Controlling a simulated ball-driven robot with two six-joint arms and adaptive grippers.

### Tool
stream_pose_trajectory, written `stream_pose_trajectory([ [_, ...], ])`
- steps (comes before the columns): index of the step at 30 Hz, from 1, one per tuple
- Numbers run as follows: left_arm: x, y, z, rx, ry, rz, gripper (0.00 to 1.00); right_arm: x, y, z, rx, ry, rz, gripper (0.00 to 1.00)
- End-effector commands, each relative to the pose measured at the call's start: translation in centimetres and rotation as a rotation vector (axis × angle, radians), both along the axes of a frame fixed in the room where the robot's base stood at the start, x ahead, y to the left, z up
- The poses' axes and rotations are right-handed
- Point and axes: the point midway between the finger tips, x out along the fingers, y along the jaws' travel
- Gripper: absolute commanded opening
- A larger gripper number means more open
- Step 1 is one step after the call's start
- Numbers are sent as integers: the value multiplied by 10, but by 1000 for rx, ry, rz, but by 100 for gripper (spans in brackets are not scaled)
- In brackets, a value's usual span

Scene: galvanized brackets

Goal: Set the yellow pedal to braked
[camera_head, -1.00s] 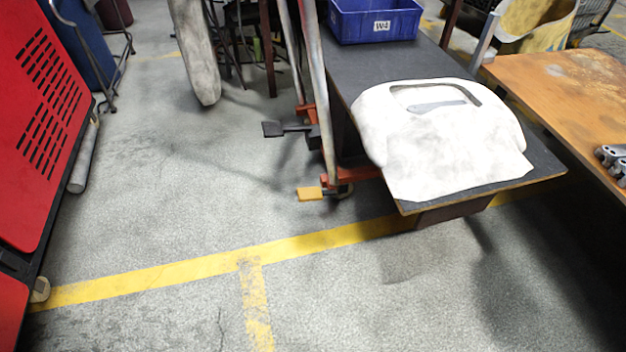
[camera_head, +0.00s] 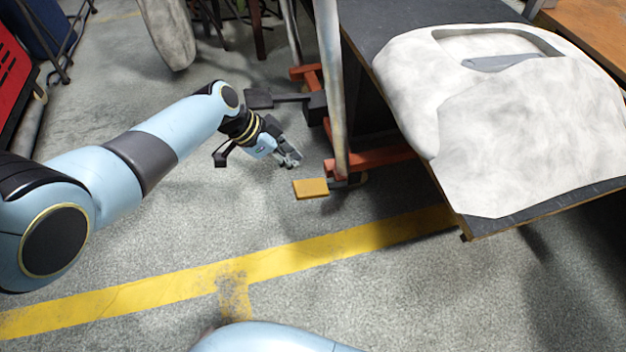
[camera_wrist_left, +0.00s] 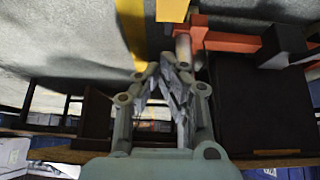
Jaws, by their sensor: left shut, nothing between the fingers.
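The yellow pedal (camera_head: 311,188) is a small flat plate low on the near end of the cart's orange-red frame, beside a caster. In the left wrist view the yellow pedal (camera_wrist_left: 172,10) shows at the top edge, ahead of my fingers. My left gripper (camera_head: 293,160) is shut and empty, a little above and to the left of the pedal in the picture, apart from it. Its closed fingers also show in the left wrist view (camera_wrist_left: 166,62). A dark pedal (camera_head: 258,99) sits further back on the same frame. My right gripper is not in view.
The cart's metal post (camera_head: 331,90) rises right behind the pedal. The dark tabletop (camera_head: 385,14) holds a large pale moulded panel (camera_head: 520,130) and overhangs to the right. A yellow floor line (camera_head: 290,262) crosses the open grey floor in front.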

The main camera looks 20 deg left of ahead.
Motion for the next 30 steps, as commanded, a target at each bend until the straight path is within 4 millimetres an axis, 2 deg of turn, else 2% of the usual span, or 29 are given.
stream_pose_trajectory([
  [1,6,0,-4,1,-5,0,0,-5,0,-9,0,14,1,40],
  [3,11,0,-2,1,-14,0,0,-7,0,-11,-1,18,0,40],
  [11,14,1,2,1,-18,2,0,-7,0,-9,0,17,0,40],
  [16,14,-1,-4,0,-17,2,0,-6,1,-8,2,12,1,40],
  [20,18,-9,-20,-1,-13,3,0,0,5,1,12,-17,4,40],
  [25,26,-25,-54,-1,-7,2,0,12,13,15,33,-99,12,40],
  [30,33,-31,-63,0,-13,3,0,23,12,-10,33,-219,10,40],
])
